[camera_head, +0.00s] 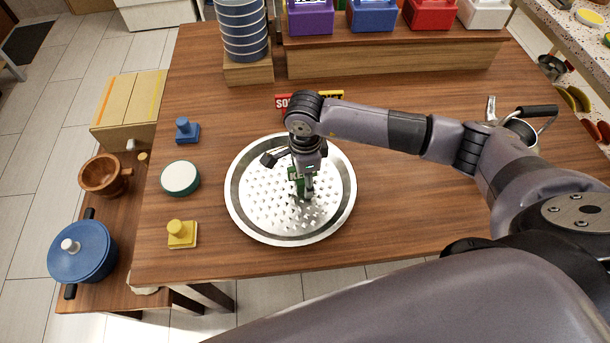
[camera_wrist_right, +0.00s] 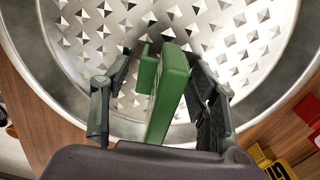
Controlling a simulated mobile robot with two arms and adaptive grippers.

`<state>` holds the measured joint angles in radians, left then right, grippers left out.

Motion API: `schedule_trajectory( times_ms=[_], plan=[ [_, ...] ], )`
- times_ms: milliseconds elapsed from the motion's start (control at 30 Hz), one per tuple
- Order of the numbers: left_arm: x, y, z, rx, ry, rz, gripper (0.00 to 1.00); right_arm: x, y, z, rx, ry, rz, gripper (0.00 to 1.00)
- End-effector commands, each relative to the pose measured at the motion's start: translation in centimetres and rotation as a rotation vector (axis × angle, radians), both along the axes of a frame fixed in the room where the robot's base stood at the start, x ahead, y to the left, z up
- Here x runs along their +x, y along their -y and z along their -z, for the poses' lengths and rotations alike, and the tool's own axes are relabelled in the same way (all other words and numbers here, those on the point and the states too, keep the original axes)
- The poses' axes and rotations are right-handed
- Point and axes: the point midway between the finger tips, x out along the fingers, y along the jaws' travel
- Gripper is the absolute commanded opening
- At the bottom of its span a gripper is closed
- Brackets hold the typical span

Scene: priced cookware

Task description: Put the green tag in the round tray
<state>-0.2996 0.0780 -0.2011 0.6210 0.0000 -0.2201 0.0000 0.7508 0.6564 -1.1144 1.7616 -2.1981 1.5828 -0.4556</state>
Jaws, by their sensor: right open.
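The round tray (camera_head: 240,212) is silver metal with a studded floor and lies on the wooden table. It also fills the back of the right wrist view (camera_wrist_right: 60,35). The green tag (camera_wrist_right: 168,95) is inside the tray's outline, between the spread fingers of my right gripper (camera_wrist_right: 158,100), with gaps to both. It seems to stand on edge in the tray; its lower edge contact is hard to see. In the head view, my right gripper (camera_head: 290,176) is over the tray's middle and partly hides the green tag (camera_head: 296,178). My left gripper is not in view.
Left of the tray are a blue knobbed block (camera_head: 187,131), a white round dish (camera_head: 180,178) and a yellow knobbed block (camera_head: 182,235). Red (camera_head: 283,101) and yellow tags lie behind the tray. Stacked bowls (camera_head: 243,30) stand at the back, a kettle (camera_head: 520,128) at right.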

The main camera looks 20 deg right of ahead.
Motion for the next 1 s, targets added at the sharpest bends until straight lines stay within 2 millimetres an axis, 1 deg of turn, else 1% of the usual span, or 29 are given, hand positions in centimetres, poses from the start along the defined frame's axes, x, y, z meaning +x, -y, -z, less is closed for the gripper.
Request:
schedule_trajectory(
  times_ms=[167,300,333,467,700,800,900,1000],
  plan=[
    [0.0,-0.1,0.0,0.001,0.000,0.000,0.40,0.0,0.0,0.0,0.000,0.000,0.000,0.54],
    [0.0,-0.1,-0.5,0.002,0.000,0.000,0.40,0.0,0.0,-0.7,0.001,0.001,0.000,0.54],
    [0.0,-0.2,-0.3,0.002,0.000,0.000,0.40,0.1,0.0,-0.9,0.001,0.003,0.000,0.54],
    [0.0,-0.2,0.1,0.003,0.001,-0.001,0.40,0.2,0.0,-3.3,0.002,0.005,-0.001,0.54],
    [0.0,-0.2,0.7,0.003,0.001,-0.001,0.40,0.2,0.0,-8.5,0.001,0.005,-0.001,0.54],
    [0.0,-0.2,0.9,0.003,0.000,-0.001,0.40,0.2,0.0,-10.2,0.001,0.005,0.000,0.54],
    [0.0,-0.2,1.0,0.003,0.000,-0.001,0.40,0.1,0.0,-11.4,0.000,0.003,0.000,0.54],
    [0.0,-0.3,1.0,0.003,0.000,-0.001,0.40,0.0,0.0,-12.1,0.000,0.000,0.000,0.54]
  ],
)
